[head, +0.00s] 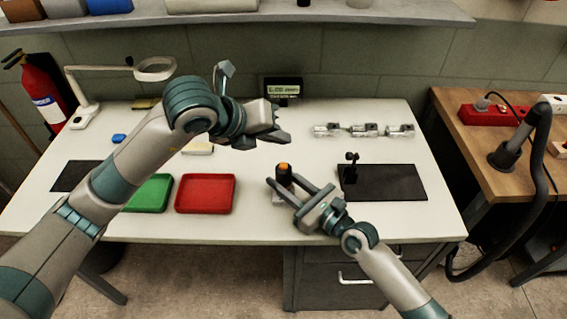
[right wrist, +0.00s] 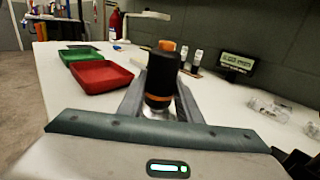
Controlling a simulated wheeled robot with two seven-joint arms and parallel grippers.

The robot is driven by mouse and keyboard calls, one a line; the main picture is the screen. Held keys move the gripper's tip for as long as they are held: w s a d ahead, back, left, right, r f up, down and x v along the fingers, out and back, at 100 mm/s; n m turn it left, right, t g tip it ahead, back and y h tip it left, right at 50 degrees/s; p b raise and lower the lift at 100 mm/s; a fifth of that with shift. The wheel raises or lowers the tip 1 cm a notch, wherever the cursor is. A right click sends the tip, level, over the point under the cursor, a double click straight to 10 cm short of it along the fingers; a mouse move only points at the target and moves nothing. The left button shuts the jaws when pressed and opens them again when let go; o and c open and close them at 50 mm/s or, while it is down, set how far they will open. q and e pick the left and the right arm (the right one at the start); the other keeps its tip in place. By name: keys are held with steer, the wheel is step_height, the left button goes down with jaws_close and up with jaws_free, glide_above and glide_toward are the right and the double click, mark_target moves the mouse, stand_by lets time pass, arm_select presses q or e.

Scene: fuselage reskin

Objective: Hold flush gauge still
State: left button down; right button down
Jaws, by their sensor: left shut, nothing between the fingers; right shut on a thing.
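The flush gauge (head: 284,172) is a black cylinder with an orange top, standing about upright near the front middle of the white table. My right gripper (head: 287,184) is shut on it, one finger on each side. In the right wrist view the gauge (right wrist: 161,75) rises between the fingers, with an orange ring low on its body and a shiny metal part below. I cannot tell whether its foot touches the table. My left gripper (head: 279,128) is shut and empty, above the table behind the gauge. A small display (head: 283,88) stands at the table's back; its text is too small to read surely.
A red tray (head: 205,194) and a green tray (head: 149,194) lie left of the gauge. A black mat (head: 395,184) with a small black stand (head: 351,167) lies to its right. Clear fittings (head: 363,130) lie at the back right. A magnifier lamp (head: 84,115) stands at the left.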

steer(key=c, duration=1.2)
jaws_free()
steer(key=shift+d, duration=0.1)
steer(key=v, duration=1.2)
